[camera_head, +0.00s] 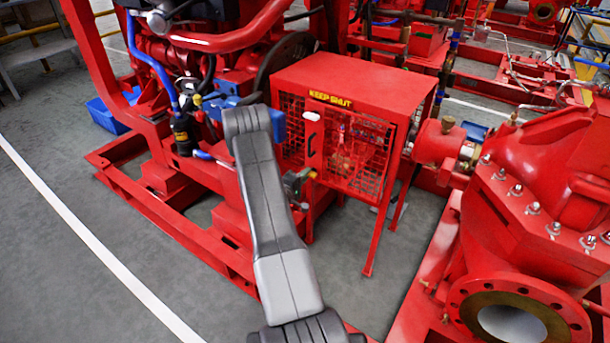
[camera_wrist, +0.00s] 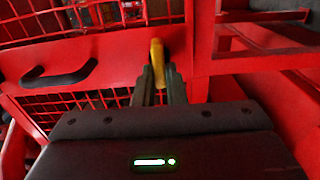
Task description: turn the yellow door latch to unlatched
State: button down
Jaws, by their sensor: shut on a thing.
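The yellow door latch (camera_wrist: 157,52) stands between my fingertips in the wrist view, its upper end showing above them and running up and down the picture. My gripper (camera_wrist: 159,77) is shut on it, with one dark finger on each side. In the head view a small yellow spot of the latch (camera_head: 312,174) shows beside my gripper (camera_head: 298,181), at the lower left edge of the mesh door (camera_head: 350,157). The fingers hide part of the latch. The red door frame lies right behind it.
The red guard box (camera_head: 355,82) carries a "KEEP SHUT" label (camera_head: 330,99). A door handle (camera_head: 313,130) is above the latch, and it shows dark at left in the wrist view (camera_wrist: 60,76). A red pump (camera_head: 540,190) stands right, the engine left. Grey floor (camera_head: 60,250) is clear at left.

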dwell(0.3)
jog(key=c, duration=1.5)
grip_release()
jog(key=p+v, duration=0.2)
jog(key=v, duration=1.2)
jog(key=shift+w+d, duration=0.1)
jog(key=b+x, duration=0.2)
jog(key=x, duration=1.1)
jog(key=shift+w+d, duration=0.2)
jog(key=shift+w, duration=0.15)
